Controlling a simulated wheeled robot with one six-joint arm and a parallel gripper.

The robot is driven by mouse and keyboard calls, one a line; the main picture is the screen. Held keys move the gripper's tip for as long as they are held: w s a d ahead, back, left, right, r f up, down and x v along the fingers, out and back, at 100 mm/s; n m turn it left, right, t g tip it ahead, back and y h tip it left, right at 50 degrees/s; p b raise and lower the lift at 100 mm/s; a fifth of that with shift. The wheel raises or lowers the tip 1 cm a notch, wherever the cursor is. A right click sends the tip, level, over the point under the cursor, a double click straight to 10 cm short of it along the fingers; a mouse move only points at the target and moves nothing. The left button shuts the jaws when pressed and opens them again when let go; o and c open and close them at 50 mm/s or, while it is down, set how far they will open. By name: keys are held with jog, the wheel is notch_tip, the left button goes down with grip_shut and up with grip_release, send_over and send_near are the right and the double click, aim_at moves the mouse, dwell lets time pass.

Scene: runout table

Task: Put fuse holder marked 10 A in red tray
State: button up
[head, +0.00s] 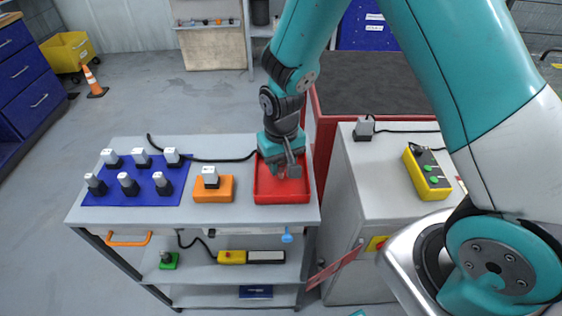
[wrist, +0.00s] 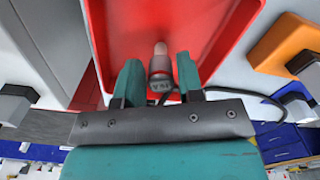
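The red tray (head: 262,190) lies at the right end of the workbench top, and it fills much of the wrist view (wrist: 115,25). My gripper (head: 284,172) is low over the tray, pointing down. In the wrist view its two teal fingers (wrist: 160,78) stand apart on either side of a small grey fuse holder (wrist: 160,66) with a pale pinkish end. Narrow gaps show between the fingers and the holder. Its small marking is upside down and appears to read 10 A. The holder is over the tray floor; whether it touches it is hard to tell.
A blue mat (head: 140,198) with several white-topped dark plugs lies at the left. An orange block (head: 213,194) with one white-topped plug stands just left of the tray. A black cable (head: 205,159) runs behind. A grey cabinet (head: 375,195) stands close on the right.

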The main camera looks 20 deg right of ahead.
aim_at(281, 163)
jog(key=shift+o, duration=0.8)
jog(key=shift+r, duration=0.15)
notch_tip(281, 163, up, 12)
jog(key=b, duration=0.2)
jog(key=s+a+r+n+y, duration=0.2)
jog(key=s+r, duration=0.3)
jog(key=s, duration=0.5)
jog(key=s+a+r+n+y, duration=0.2)
jog(key=s+r+n, duration=0.3)
jog(key=s, duration=0.4)
jog(key=shift+s+a, duration=0.4)
jog(key=shift+a, duration=0.1)
